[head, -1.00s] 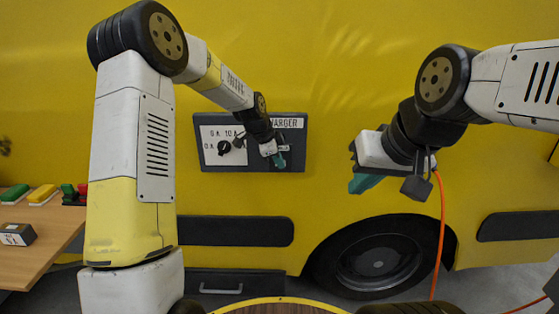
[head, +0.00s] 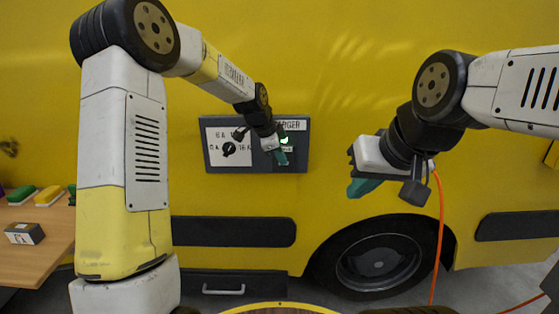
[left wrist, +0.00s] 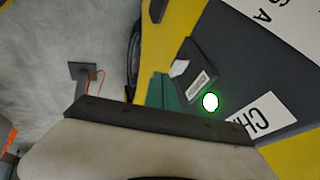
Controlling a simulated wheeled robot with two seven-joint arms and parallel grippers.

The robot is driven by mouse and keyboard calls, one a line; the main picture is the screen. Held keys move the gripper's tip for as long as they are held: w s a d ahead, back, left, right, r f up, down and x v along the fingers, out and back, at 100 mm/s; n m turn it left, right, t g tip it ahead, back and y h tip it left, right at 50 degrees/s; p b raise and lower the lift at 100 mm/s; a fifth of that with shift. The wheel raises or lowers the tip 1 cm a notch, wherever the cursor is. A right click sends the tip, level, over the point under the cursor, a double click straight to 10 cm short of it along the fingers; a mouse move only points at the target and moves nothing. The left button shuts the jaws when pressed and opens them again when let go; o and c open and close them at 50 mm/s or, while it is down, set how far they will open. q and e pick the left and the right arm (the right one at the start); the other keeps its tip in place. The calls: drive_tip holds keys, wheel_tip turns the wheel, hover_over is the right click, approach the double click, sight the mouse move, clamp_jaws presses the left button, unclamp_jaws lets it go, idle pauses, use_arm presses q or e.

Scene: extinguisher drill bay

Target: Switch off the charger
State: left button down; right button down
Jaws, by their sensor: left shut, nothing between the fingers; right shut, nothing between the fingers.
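The charger panel (head: 214,163) is a dark grey box on the yellow vehicle side, with a white-faced black knob (head: 229,149) at its left. A lit green lamp (head: 284,140) shows at its right; it also glows in the left wrist view (left wrist: 210,102). Beside the lamp there, a dark raised block (left wrist: 203,64) carries a small label and a white piece; its switch position is unclear. My left gripper (head: 282,158) is shut and empty, its teal fingertips close in front of the panel's right part; contact is unclear. My right gripper (head: 361,187) is shut and empty, right of the panel.
An orange cable (head: 441,225) hangs below my right wrist. A wheel (head: 380,260) is below the panel.

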use_arm(q)
drive_tip(key=v, duration=0.8)
drive_tip(key=shift+r, duration=0.2)
use_arm(e)
drive_tip(key=shift+w+d, duration=0.1)
drive_tip(key=shift+w, duration=0.1)
use_arm(q)
drive_tip(key=shift+w, duration=0.1)
